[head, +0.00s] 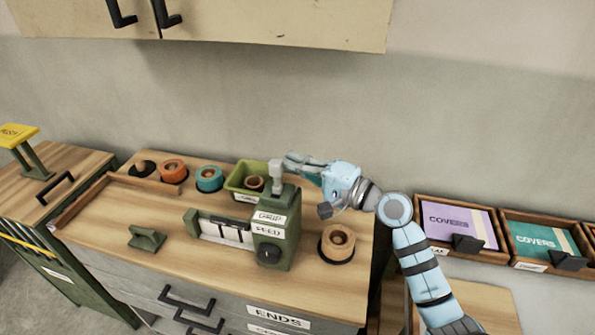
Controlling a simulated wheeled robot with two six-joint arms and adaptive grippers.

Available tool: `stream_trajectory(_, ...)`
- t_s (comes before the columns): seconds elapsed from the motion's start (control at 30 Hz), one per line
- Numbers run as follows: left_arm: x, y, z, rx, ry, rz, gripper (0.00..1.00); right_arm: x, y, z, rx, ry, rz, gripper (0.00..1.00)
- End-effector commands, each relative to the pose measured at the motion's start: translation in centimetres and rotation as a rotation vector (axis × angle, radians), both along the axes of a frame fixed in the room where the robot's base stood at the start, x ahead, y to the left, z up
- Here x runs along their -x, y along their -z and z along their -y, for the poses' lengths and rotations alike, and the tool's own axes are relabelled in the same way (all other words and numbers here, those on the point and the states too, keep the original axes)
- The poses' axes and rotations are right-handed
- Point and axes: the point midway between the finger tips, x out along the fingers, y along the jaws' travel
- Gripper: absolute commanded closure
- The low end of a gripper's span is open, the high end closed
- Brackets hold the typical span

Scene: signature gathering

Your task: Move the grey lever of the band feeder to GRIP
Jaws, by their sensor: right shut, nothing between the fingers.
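The band feeder (275,248) is a green box standing on the wooden worktop, with two white labels on its front. My right gripper (289,162) is shut and empty. Its fingertips point left, beside the top of the lever; I cannot tell whether they touch it. My left gripper is not in view.
A green bin (238,182) stands behind the feeder. A copper-coloured roll (338,242) sits to its right, with orange (173,170) and teal (209,178) rolls at the back left. A green block (146,238) stands front left. Cover trays (437,249) are at right.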

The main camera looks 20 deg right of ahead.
Motion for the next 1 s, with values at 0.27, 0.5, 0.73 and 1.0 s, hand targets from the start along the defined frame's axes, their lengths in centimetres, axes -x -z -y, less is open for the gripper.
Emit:
stream_trajectory(0.27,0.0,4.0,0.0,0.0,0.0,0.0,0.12,1.3,0.3,-0.8,0.119,-0.001,0.189,1.0)
stream_trajectory(0.5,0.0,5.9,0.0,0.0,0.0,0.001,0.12,2.1,-0.1,-1.3,0.188,-0.001,0.298,1.0)
stream_trajectory(0.73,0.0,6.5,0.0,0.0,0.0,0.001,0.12,2.4,-0.3,-1.5,0.217,0.0,0.343,1.0)
stream_trajectory(1.0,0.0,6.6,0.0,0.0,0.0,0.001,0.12,2.5,-0.4,-1.6,0.223,-0.001,0.35,1.0)
